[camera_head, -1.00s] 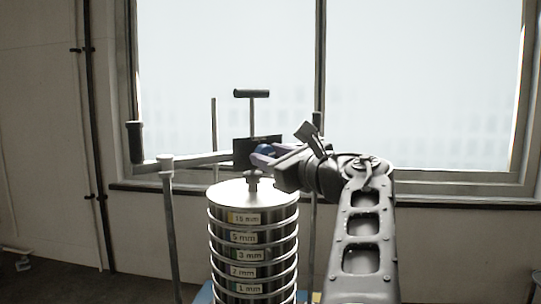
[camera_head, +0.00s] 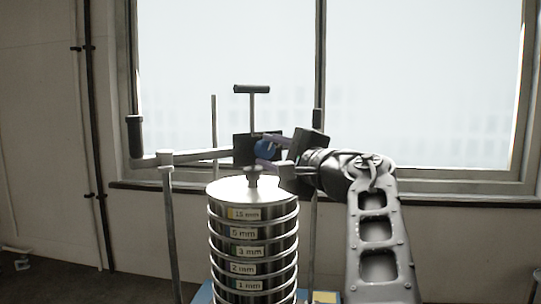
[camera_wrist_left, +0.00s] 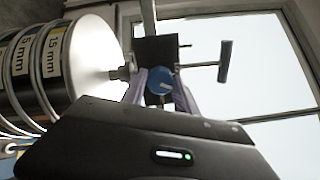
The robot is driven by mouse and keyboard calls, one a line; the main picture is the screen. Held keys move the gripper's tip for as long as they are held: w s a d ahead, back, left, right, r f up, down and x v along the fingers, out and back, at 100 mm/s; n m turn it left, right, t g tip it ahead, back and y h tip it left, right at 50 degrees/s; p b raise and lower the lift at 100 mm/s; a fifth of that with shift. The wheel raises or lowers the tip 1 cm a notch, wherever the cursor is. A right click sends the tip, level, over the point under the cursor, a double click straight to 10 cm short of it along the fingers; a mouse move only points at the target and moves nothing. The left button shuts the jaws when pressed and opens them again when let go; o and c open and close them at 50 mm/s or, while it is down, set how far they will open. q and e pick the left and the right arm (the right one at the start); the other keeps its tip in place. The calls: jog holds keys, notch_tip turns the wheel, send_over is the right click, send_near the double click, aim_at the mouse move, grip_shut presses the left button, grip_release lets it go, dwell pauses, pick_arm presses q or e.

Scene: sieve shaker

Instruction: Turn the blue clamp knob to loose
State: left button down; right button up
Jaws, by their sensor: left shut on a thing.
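The blue clamp knob (camera_head: 264,149) sits on the dark clamp block (camera_head: 241,146) above the sieve stack. It also shows in the left wrist view (camera_wrist_left: 159,82), with a pale mark on its face. My left gripper (camera_head: 268,152) reaches it from the right, with one purple finger above and one below. In the left wrist view, my left gripper (camera_wrist_left: 161,90) has its fingers on either side of the knob, shut on it. My right gripper is in neither current view.
The sieve stack (camera_head: 252,235) stands below, with a metal lid (camera_head: 235,190). A T-handle (camera_head: 252,89) rises above the block. A bar with a black grip (camera_head: 135,135) runs left. Upright rods (camera_head: 170,230) flank the stack. A window (camera_head: 420,80) is behind.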

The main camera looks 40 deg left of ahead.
pick_arm(q)
jog(key=n+b, duration=0.1)
jog(key=n, duration=0.5)
dwell(0.4)
jog(key=c, duration=0.9)
grip_release()
jog(key=shift+c, duration=0.2)
jog(key=b+v, duration=0.1)
jog(key=v, duration=0.6)
jog(key=shift+d, duration=0.4)
